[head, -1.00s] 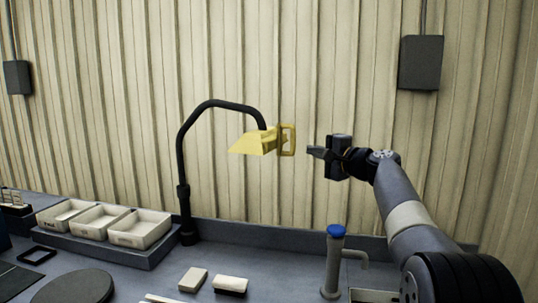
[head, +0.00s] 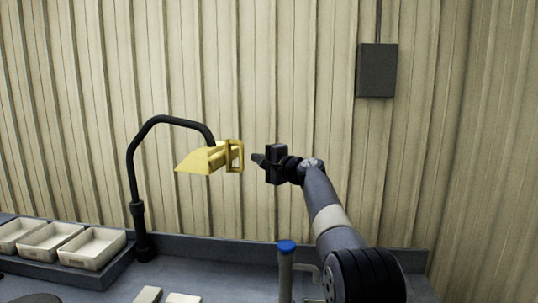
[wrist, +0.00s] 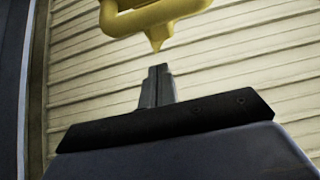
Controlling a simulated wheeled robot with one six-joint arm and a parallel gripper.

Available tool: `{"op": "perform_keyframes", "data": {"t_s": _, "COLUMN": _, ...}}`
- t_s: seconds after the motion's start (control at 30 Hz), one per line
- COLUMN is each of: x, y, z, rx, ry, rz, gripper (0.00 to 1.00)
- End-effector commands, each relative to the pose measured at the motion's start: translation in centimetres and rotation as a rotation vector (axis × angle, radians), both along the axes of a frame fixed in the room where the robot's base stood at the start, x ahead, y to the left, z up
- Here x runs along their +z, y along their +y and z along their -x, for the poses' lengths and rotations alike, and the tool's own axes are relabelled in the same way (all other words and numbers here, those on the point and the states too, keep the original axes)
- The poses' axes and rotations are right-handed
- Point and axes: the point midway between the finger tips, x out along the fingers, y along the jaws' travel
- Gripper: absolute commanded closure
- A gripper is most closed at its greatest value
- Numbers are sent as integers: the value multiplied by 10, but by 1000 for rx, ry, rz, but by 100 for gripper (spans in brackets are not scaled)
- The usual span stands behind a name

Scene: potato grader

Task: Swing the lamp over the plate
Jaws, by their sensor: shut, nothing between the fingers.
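The yellow lamp (head: 203,159) hangs from a black bent arm (head: 134,165) that rises from the back of the bench. A yellow loop handle (head: 235,156) is on the lamp's right side. My gripper (head: 256,159) is just right of the handle, shut and empty, with a small gap seen between them. In the wrist view the shut fingers (wrist: 157,86) point towards the yellow handle (wrist: 150,15), which is cut by the top edge. A dark round disc (head: 28,293), perhaps the plate, is mostly cut off at the bottom left.
Several pale trays (head: 92,249) stand on a raised ledge at the back left. Two pale blocks (head: 182,298) lie at the bottom edge. A blue-topped post (head: 286,262) stands below my arm. A dark box (head: 376,70) is on the ribbed wall.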

Motion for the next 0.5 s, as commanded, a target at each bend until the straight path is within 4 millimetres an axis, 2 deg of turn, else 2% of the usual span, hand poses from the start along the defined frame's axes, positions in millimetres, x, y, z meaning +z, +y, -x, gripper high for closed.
{"op": "perform_keyframes", "data": {"t_s": 0.3, "x": 0, "y": 18, "z": 26, "rx": 1, "ry": 0, "rz": 0, "gripper": 100}}
{"op": "perform_keyframes", "data": {"t_s": 0.5, "x": 0, "y": 22, "z": 32, "rx": 0, "ry": -1, "rz": -1, "gripper": 100}}
